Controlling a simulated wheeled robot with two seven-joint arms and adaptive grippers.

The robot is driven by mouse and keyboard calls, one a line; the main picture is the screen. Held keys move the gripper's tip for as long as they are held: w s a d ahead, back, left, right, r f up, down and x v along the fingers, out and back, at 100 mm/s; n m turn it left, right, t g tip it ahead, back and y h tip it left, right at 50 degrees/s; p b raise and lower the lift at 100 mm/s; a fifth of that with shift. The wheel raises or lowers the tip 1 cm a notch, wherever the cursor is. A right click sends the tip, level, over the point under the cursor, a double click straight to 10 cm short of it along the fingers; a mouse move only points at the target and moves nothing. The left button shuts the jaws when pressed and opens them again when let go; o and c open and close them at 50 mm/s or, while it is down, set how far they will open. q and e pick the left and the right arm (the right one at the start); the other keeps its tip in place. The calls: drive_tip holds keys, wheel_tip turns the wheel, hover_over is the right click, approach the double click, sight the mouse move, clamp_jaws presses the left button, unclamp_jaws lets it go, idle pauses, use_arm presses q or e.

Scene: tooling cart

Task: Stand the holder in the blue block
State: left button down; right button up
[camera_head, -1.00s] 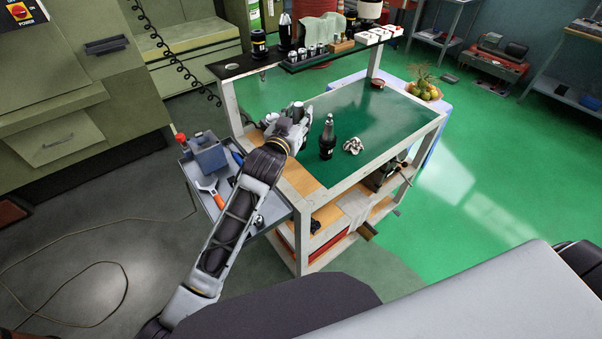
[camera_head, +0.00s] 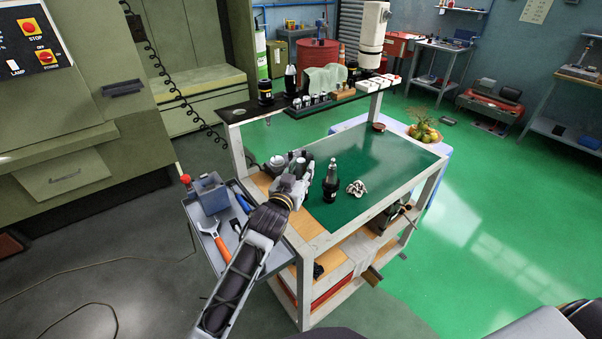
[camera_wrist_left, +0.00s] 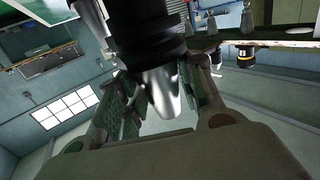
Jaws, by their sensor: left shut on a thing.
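My left gripper (camera_head: 302,168) is over the near left part of the cart's green top. In the left wrist view my left gripper (camera_wrist_left: 163,108) is shut on a tool holder (camera_wrist_left: 163,88), with its silver cone between the fingers and its black collar beyond them. In the head view the held holder is hard to separate from the gripper. A similar black and silver holder (camera_head: 330,185) stands upright on the green top just right of the gripper. The blue block (camera_head: 213,197) sits in the grey side tray at the cart's left. My right gripper is not in view.
The side tray (camera_head: 216,257) also holds an orange-handled wrench (camera_head: 217,240). A raised shelf (camera_head: 240,110) with several holders runs along the back. The right half of the green top (camera_head: 390,155) is mostly clear.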

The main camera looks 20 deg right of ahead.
use_arm(q)
drive_tip(key=shift+f, duration=1.65)
drive_tip(key=shift+f, duration=1.85)
drive_tip(key=shift+f, duration=0.15)
drive_tip(key=c, duration=0.9)
unclamp_jaws()
drive_tip(key=shift+f, duration=0.2)
drive_tip(key=shift+c, duration=0.2)
drive_tip(key=shift+r, duration=0.1)
drive_tip(key=v, duration=1.2)
